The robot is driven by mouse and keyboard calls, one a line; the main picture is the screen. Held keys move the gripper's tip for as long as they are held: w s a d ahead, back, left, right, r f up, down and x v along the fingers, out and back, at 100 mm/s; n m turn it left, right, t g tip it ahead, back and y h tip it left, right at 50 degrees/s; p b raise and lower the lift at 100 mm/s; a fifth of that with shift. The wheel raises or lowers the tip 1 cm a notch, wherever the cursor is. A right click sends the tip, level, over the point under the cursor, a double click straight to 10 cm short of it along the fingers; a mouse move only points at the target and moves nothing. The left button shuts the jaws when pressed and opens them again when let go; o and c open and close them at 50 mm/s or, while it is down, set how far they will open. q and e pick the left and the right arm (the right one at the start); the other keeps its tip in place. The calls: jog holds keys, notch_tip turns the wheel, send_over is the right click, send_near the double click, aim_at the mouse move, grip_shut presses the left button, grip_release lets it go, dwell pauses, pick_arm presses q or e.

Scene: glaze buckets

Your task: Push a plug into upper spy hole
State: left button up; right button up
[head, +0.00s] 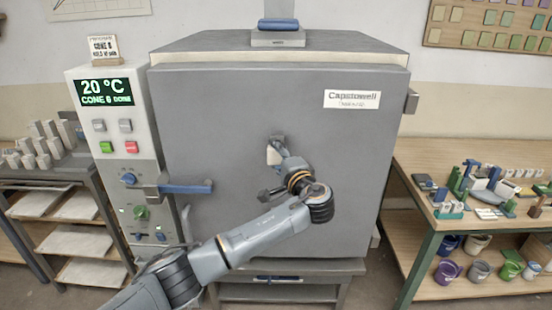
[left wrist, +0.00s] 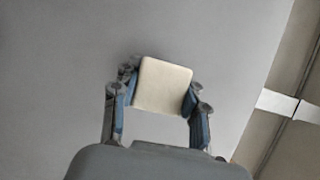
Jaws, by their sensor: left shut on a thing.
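My left gripper (head: 276,151) is in front of the grey kiln door (head: 210,110), near the door's middle. It is shut on a cream, block-shaped plug (head: 272,156). In the left wrist view the plug (left wrist: 162,85) sits between the two blue-padded fingers, its pale flat face showing. A small grey fitting shows on the door right behind the plug, perhaps at the upper spy hole; the hole itself is hidden. I cannot tell whether the plug touches the door. A dark piece sticks out lower down, left of my wrist. My right gripper is not in view.
A control panel (head: 112,120) reading 20 °C stands left of the door, with a blue-handled latch (head: 186,188) at the door's left edge. A crowded workbench (head: 440,162) stands at right, with several buckets below. A shelf rack is at far left.

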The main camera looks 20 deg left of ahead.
pick_arm(q)
jog(key=shift+w+a, duration=0.1)
jog(key=shift+w, duration=0.25)
dwell(0.3)
jog(key=shift+w+a+b, duration=0.1)
jog(key=shift+w+b, duration=0.4)
jog(key=shift+b, duration=0.05)
jog(key=shift+w+a+b, duration=0.1)
jog(key=shift+w+b, duration=0.25)
jog(key=shift+w, duration=0.1)
jog(key=o, duration=1.3)
jog(key=shift+c, duration=0.2)
jog(key=shift+o, duration=1.2)
